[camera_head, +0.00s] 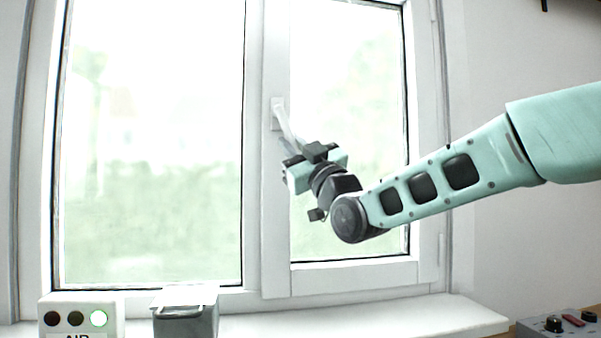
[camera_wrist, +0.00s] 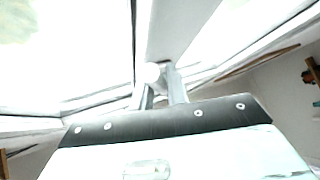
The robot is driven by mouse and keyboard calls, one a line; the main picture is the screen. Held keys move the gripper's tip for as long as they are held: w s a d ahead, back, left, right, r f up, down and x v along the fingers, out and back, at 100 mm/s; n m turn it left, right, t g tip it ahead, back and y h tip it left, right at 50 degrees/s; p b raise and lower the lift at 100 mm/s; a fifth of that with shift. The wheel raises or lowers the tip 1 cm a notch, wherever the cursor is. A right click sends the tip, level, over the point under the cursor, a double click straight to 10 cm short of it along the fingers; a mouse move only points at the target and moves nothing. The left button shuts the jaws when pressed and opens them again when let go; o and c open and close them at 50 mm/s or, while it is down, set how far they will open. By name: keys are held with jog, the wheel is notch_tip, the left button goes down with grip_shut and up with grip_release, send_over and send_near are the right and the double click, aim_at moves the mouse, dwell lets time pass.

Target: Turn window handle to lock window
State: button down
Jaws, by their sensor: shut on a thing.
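The white window handle (camera_head: 277,107) sits on the middle upright of the window frame. Its lever appears to slope down and to the right, though my fingers hide part of it. My gripper (camera_head: 289,135) is shut on the handle, reaching it from below right. In the wrist view, the fingers of my gripper (camera_wrist: 162,87) stand on both sides of the lever, and a pale rounded part of the handle (camera_wrist: 152,73) shows at their tips. The right window sash (camera_head: 340,274) looks closed against its frame.
A white box with round lamps (camera_head: 108,302), the right one lit green, stands at the lower left beside a grey container (camera_head: 187,322). The sill (camera_head: 420,318) is clear to the right. A grey control box (camera_head: 560,324) is at the lower right.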

jog(key=m+t+h+b, duration=0.1)
jog(key=m, duration=0.1)
jog(key=a+m+t+h+b, duration=0.1)
jog(key=a+f+m+t+h+b, duration=0.1)
jog(key=m+t+b, duration=0.1)
jog(key=shift+s+m, duration=0.25)
jog(key=shift+m, duration=0.05)
jog(key=shift+s+a+r+m+t+h+b, duration=0.1)
jog(key=shift+a+m+t+h+b, duration=0.2)
jog(key=shift+m+t+h, duration=0.45)
jog(key=shift+a+r+m+t+h+b, duration=0.1)
jog(key=shift+m+t+h+b, duration=0.2)
jog(key=shift+m+h, duration=0.45)
jog(key=shift+m, duration=0.3)
jog(key=c, duration=1.4)
grip_release()
jog(key=b+v, duration=0.3)
jog(key=v, duration=1.4)
jog(key=shift+f, duration=0.2)
